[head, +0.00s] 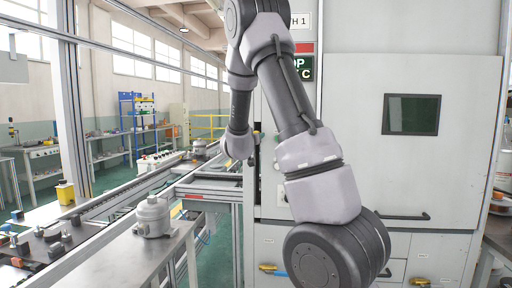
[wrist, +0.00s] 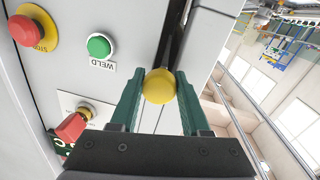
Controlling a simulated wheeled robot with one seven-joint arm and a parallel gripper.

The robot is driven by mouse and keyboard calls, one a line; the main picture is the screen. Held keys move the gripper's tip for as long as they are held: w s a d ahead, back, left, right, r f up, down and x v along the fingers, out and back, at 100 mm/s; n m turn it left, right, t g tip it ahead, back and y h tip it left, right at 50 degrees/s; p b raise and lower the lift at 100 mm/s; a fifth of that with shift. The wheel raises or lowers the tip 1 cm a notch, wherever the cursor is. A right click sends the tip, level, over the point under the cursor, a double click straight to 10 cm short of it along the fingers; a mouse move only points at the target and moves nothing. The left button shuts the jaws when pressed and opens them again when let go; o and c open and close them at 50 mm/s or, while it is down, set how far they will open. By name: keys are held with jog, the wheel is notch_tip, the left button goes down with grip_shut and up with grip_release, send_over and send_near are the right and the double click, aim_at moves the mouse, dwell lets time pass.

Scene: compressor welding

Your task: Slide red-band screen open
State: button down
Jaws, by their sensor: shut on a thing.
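My gripper (wrist: 158,88) is shut on a round yellow knob (wrist: 159,84) in the wrist view, with one green finger on each side of it. The knob sits at a dark gap by the edge of a pale panel. In the head view my arm covers most of this spot, and the fingers cannot be made out.
A red stop button (wrist: 27,31), a green weld button (wrist: 99,45) and a red switch (wrist: 71,127) are left of my fingers. The cabinet has a dark window (head: 411,114).

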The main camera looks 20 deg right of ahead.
jog(key=shift+c, duration=1.9)
grip_release()
jog(key=shift+r, duration=0.1)
jog(key=v, duration=1.1)
jog(key=shift+w, duration=0.1)
